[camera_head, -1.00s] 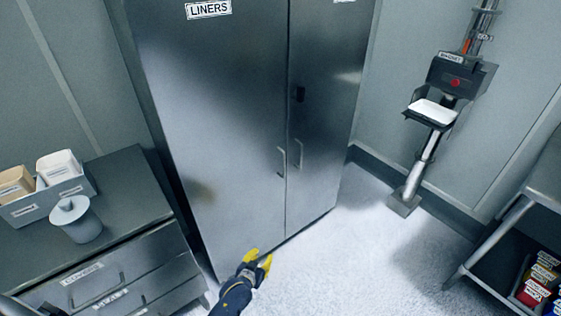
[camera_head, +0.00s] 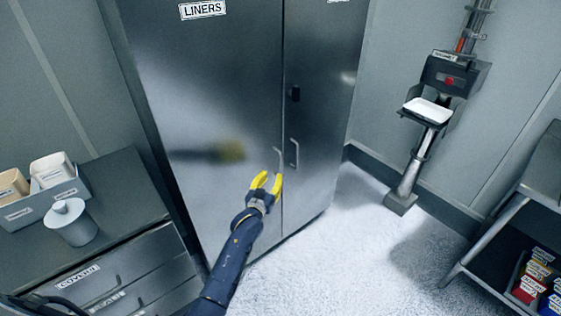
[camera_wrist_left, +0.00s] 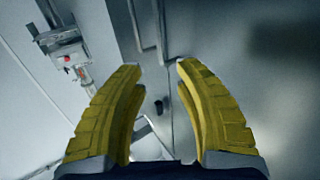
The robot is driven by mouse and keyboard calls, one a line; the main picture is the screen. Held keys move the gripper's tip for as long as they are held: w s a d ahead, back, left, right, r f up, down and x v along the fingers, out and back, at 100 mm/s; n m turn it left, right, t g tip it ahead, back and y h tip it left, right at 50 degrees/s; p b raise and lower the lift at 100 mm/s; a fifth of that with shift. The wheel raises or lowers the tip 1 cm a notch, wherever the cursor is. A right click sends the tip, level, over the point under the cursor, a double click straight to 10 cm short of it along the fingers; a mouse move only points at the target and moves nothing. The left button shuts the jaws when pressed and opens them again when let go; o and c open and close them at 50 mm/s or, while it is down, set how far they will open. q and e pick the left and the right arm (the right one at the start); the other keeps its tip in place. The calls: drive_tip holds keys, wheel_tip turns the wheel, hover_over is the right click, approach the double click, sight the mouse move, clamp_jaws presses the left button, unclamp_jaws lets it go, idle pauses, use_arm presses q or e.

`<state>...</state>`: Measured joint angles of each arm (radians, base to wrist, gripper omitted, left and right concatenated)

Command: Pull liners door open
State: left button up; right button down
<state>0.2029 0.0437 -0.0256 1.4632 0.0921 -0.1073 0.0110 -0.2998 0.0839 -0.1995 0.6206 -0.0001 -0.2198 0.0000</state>
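The steel LINERS door (camera_head: 205,110) is the left door of a tall cabinet and looks shut. Its vertical bar handle (camera_head: 278,160) is near the door's right edge. My left gripper (camera_head: 265,181) is open, just below and in front of that handle. In the left wrist view, the yellow fingers (camera_wrist_left: 160,85) are spread with nothing between them, and the handle bars (camera_wrist_left: 148,25) show beyond the fingertips. Whether the fingers touch the handle cannot be told. My right gripper is not in view.
The right cabinet door (camera_head: 318,110) has its own handle (camera_head: 294,153) close beside. A drawer unit (camera_head: 100,190) with a bin and a grey canister (camera_head: 71,222) stands at left. A post-mounted device (camera_head: 440,95) stands at right. The floor in front is clear.

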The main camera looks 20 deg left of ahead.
use_arm(q)
drive_tip(key=w, duration=1.1)
drive_tip(key=shift+w+d, duration=0.1)
drive_tip(key=shift+d, duration=0.05)
drive_tip(key=shift+c, duration=0.3)
clamp_jaws()
